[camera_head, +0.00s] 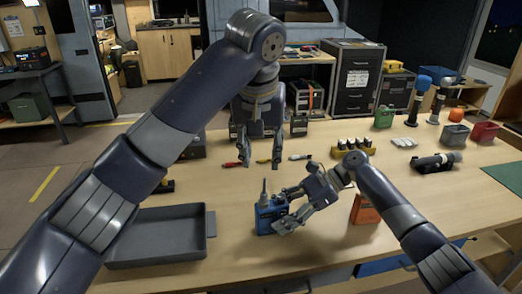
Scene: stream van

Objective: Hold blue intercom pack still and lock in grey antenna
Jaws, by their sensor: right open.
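The blue intercom pack (265,219) stands upright on the table near the front middle. A grey antenna (264,190) rises upright from its top; I cannot tell whether it is locked. My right gripper (281,209) is open, with its fingers at the right side of the pack; I cannot tell whether they touch it. My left gripper (261,164) points down, open and empty, above and behind the pack and apart from the antenna.
A grey tray (211,224) lies at left.

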